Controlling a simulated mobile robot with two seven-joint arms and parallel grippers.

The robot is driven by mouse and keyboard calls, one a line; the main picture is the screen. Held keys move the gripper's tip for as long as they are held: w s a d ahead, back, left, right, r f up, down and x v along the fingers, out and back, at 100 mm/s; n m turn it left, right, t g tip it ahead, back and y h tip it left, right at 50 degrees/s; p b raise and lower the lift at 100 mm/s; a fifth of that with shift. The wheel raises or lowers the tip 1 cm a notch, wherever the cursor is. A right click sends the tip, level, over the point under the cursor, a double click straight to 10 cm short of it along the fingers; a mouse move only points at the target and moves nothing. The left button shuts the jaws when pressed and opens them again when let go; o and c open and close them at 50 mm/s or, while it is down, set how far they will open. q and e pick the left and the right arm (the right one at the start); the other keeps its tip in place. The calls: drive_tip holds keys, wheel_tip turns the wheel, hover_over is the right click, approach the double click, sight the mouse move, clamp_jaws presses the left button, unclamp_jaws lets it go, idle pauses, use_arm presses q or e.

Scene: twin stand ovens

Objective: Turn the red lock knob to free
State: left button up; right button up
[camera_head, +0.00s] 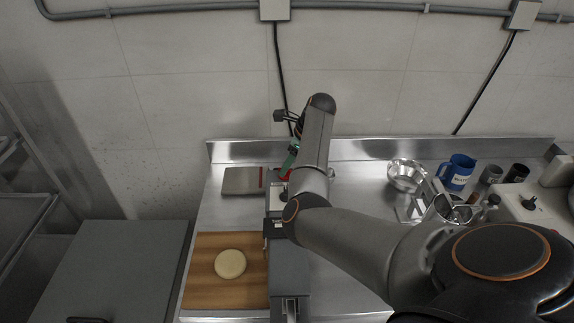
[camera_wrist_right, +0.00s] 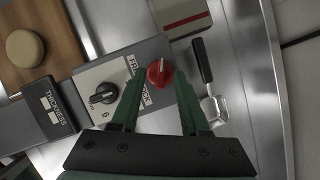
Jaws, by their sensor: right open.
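The red lock knob (camera_wrist_right: 160,73) is on a grey machine housing, beside a plate whose partly hidden print seems to read FREE at its upper end and LOCK at its lower end. Its pale pointer mark points up in the right wrist view. A bit of red shows beside my gripper in the head view (camera_head: 286,176). My right gripper (camera_wrist_right: 160,80) has green fingers spread apart, with the tips on either side of the knob; I cannot tell whether they touch it. In the head view the right gripper (camera_head: 290,160) is largely hidden by my arm. My left gripper is not in view.
A black dial (camera_wrist_right: 103,93) sits left of the red knob, near a THICKNESS label (camera_wrist_right: 55,107). A black-handled tool (camera_wrist_right: 205,75) lies close on the right. A dough disc (camera_head: 230,264) rests on a wooden board (camera_head: 200,290). A steel bowl (camera_head: 405,174) and blue mug (camera_head: 457,171) stand right.

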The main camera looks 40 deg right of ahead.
drive_tip(key=shift+w+f, duration=0.2)
drive_tip(key=shift+f, duration=0.25)
drive_tip(key=shift+a, duration=0.1)
clamp_jaws()
